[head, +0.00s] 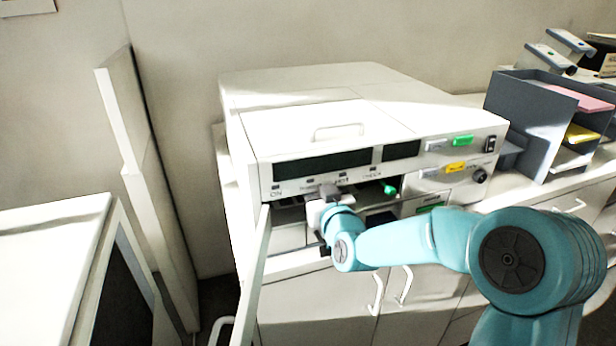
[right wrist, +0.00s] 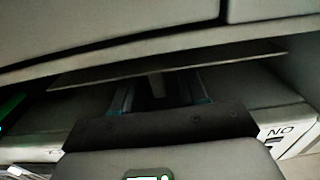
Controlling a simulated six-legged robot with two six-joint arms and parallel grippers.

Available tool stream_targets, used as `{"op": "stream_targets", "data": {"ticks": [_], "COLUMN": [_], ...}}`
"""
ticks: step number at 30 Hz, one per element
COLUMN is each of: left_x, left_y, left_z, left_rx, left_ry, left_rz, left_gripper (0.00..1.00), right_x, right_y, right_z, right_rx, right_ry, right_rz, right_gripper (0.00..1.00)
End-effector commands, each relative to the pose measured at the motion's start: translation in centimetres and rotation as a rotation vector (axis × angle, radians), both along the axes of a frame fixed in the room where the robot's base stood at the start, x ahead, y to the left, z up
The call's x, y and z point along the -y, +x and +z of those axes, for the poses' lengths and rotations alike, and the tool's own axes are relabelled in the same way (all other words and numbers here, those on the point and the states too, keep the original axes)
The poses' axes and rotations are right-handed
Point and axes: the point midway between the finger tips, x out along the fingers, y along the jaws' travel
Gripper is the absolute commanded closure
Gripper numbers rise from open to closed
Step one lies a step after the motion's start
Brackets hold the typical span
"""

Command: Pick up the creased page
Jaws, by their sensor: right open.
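The creased page cannot be made out for certain. In the right wrist view a thin, pale grey flat sheet (right wrist: 235,57) spans the slot just ahead of the fingers; it may be the page, but no crease shows. My right gripper (right wrist: 158,92) is open, its two fingers apart at the sheet's near edge, with nothing clearly between them. In the head view my right gripper (head: 328,192) reaches into the open front of the white office machine (head: 400,115), and its fingertips are hard to see. My left gripper is out of view.
The machine's front door (head: 256,270) hangs open left of my right arm. The machine's body lies close above the fingers. A grey paper sorter (head: 530,115) stands at the right.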

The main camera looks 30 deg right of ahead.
Motion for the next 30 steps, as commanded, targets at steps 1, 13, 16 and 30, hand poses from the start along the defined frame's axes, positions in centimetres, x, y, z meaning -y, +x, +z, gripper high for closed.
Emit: {"op": "stream_targets", "data": {"ticks": [1,13,16,30], "left_x": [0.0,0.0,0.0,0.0], "left_y": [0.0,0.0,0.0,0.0], "left_z": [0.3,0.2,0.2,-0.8], "left_rx": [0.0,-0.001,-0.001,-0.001], "left_ry": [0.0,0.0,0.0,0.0], "left_rz": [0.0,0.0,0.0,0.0], "left_gripper": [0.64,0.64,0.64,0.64], "right_x": [0.1,0.2,0.2,0.5], "right_y": [0.5,0.8,0.8,1.2], "right_z": [0.1,-0.1,-0.1,-0.2], "right_rx": [-0.002,0.0,0.0,0.002], "right_ry": [0.0,0.0,0.0,0.0], "right_rz": [0.0,0.0,0.0,0.001], "right_gripper": [0.57,1.0,1.0,1.0]}}
